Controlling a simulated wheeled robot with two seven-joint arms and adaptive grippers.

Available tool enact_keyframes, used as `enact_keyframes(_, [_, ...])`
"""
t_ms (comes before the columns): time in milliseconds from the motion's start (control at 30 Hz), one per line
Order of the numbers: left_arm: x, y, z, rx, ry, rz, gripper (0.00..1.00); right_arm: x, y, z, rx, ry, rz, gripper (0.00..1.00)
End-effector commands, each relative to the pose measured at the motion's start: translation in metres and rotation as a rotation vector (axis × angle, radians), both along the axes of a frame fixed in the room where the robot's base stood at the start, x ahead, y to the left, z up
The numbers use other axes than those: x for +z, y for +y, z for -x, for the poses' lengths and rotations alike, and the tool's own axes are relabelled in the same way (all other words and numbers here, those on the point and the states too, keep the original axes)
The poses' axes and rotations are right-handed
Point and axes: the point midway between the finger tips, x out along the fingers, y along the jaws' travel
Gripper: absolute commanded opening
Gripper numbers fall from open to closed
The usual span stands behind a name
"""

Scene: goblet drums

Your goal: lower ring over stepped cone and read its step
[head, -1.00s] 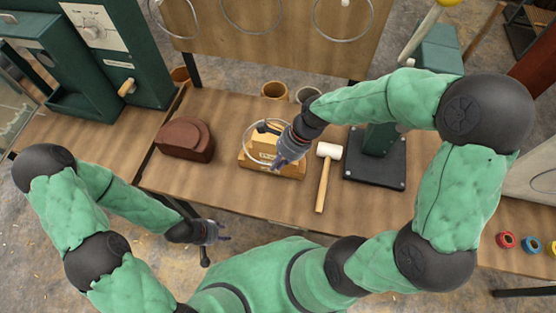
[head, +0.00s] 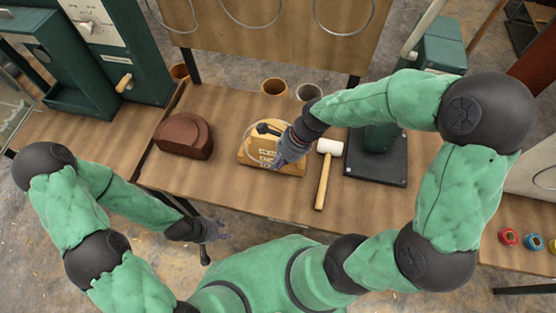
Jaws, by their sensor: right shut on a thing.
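The stepped cone (head: 262,148) is a pale wooden piece on a wooden base, left of the hammer on the workbench. Its dark top part shows near the middle. My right gripper (head: 281,163) is shut on a thin, pale ring (head: 249,130) at the right front of the cone. The ring is faint, with its right part hidden by the gripper and wrist. It appears to lie around the cone, but I cannot tell which step it touches. My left gripper (head: 217,230) is away from the cone, in front of the bench edge; its finger opening is unclear.
A brown rounded block (head: 184,137) stands left of the cone. A white-headed mallet (head: 326,172) lies close right, beside a dark machine base (head: 376,168). Two cups (head: 273,87) (head: 309,92) stand behind. Bare bench (head: 220,190) shows in front.

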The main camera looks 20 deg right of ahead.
Motion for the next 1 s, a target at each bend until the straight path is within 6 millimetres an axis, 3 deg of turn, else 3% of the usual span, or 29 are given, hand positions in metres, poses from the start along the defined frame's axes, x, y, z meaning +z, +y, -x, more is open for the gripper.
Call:
enact_keyframes(600, [-0.019,0.000,0.000,0.000,0.000,0.000,0.40,-0.022,0.000,0.000,0.000,-0.056,0.007,0.00])
enact_keyframes(1000, [-0.019,0.000,0.000,0.000,0.000,0.000,0.40,-0.022,0.000,0.000,0.000,-0.061,0.008,0.00])
